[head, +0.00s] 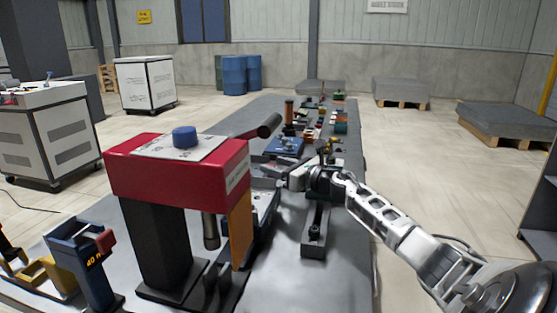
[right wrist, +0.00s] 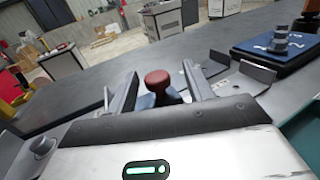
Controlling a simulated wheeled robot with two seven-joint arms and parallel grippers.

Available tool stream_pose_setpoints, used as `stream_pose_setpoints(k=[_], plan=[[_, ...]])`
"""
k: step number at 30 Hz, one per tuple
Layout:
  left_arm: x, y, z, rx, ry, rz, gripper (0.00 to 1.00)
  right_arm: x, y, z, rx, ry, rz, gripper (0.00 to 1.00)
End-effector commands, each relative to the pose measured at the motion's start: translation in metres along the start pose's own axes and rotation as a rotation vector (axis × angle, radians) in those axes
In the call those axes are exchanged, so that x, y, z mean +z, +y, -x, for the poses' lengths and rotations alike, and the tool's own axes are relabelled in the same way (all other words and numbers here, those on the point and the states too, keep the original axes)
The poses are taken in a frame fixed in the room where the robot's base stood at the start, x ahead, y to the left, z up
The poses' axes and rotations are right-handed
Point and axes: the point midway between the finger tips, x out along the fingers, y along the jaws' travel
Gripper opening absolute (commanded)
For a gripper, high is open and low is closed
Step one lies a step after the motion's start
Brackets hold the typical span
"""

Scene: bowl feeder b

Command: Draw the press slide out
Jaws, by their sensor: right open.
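The press (head: 180,180) stands at the left front of the bench in the head view, with a red head, a blue cap on top and a dark column. A plate-like metal part (head: 264,205), perhaps the press slide, lies low to its right, partly hidden. My right gripper (head: 283,183) is over the bench just right of the press. In the right wrist view my right gripper (right wrist: 158,88) is open, with a red-brown knob (right wrist: 157,78) on a dark base showing between its fingers. I cannot tell whether the fingers touch the knob. My left gripper is not in view.
A dark rail block (head: 315,232) lies on the bench below my right arm. A blue plate with a grey knob (right wrist: 278,50) is close at right in the wrist view. Several small parts (head: 320,120) crowd the far bench. The front right bench surface (head: 345,270) is clear.

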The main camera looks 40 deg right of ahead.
Motion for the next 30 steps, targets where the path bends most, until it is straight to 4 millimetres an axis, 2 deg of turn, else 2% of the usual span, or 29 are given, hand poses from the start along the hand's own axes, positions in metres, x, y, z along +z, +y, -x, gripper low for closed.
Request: stream_pose_setpoints(k=[6, 16, 22, 30], plan=[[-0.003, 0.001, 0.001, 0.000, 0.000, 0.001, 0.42, 0.036, -0.003, 0.001, -0.005, -0.004, 0.011, 0.52], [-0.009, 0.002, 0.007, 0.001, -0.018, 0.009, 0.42, 0.092, 0.041, 0.033, 0.003, 0.006, 0.009, 0.52], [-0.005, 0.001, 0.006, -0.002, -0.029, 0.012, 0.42, 0.099, 0.059, 0.047, 0.002, 0.005, 0.004, 0.52], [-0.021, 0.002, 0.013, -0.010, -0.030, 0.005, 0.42, 0.115, 0.080, 0.065, -0.001, 0.004, 0.000, 0.52]])
